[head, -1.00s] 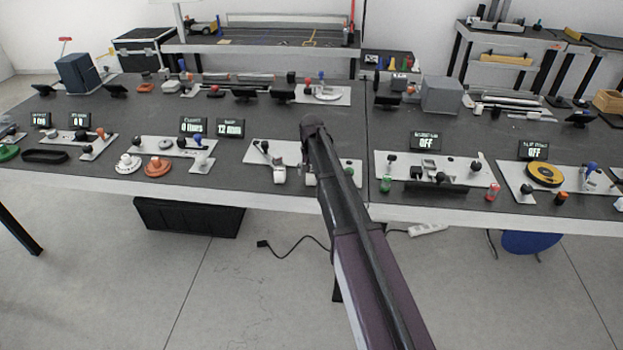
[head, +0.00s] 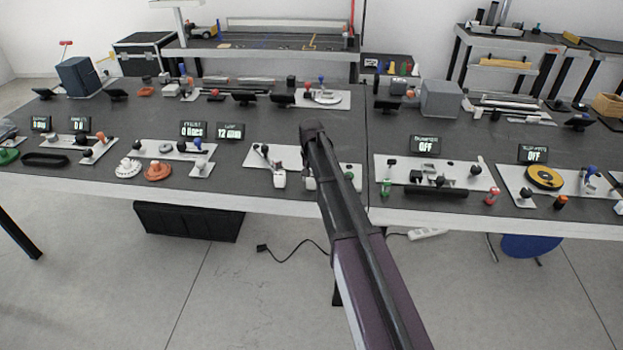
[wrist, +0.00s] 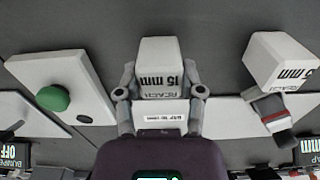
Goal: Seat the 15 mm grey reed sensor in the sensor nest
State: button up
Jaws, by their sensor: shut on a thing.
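In the wrist view, my gripper (wrist: 161,90) is shut on a pale grey-white block (wrist: 160,58) marked "REACH 15 mm", the lettering upside down in the picture. One finger is on each side of it. I take this to be the reed sensor. The block is over or at a white plate (wrist: 222,118) with a small label I cannot read; whether they touch I cannot tell. I cannot make out the nest.
A similar block (wrist: 280,62) marked "5 mm" stands to the right in the wrist view. A white panel (wrist: 52,75) with a green button (wrist: 53,98) is at the left. In the head view, other fixture plates (head: 395,172) line the dark bench on both sides.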

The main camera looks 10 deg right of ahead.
jog(key=shift+r+p, duration=1.3)
jog(key=shift+r, duration=0.1)
jog(key=s+a+r+p, duration=0.2)
jog(key=s, duration=1.4)
jog(key=shift+a, duration=0.15)
jog(key=shift+w, duration=0.1)
